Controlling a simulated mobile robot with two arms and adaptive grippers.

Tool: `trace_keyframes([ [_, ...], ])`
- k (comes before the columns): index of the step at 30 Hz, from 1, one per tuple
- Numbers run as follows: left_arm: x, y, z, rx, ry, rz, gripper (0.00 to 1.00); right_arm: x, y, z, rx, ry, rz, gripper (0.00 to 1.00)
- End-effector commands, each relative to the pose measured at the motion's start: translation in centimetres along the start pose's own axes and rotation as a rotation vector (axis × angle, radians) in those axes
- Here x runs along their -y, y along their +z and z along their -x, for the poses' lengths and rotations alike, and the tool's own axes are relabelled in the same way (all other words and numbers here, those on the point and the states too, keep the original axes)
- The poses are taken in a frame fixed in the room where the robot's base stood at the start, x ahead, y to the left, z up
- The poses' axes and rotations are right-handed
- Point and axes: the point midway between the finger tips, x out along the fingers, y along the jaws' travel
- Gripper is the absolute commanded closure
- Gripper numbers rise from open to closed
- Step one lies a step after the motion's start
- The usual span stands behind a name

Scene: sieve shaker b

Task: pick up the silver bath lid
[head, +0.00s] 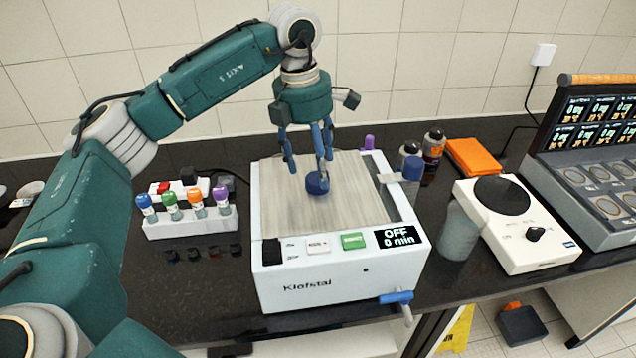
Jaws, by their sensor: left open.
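The silver bath lid (345,212) is a flat, brushed metal plate lying on top of the white water bath (330,287). A round dark blue knob (317,184) stands near the middle of the lid. My left gripper (308,172) points down over the lid with its blue fingers spread open. Its fingertips are close to the knob, one of them partly in front of it. I cannot tell whether any finger touches the knob. My right gripper is not in view.
A white rack with several colour-capped tubes (188,224) stands left of the bath. Dark-capped bottles (433,147), an orange item (474,157) and a white hotplate-like device (515,224) stand to the right. A blue-handled tap (397,297) sticks out at the bath's front right.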

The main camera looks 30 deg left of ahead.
Motion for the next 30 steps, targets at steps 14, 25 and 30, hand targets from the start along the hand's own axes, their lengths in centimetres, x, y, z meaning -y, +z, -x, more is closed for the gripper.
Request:
trace_keyframes([
  [14, 0.1, 0.1, -3.5, -0.001, 0.001, 0.0, 0.37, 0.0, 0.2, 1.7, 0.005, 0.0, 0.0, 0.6],
  [25, 0.1, 0.2, -3.3, 0.002, 0.001, 0.0, 1.0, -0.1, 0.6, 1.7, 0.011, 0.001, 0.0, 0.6],
  [30, 0.1, 0.2, -3.3, 0.002, 0.001, 0.0, 1.0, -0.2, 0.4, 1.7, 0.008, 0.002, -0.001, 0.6],
])
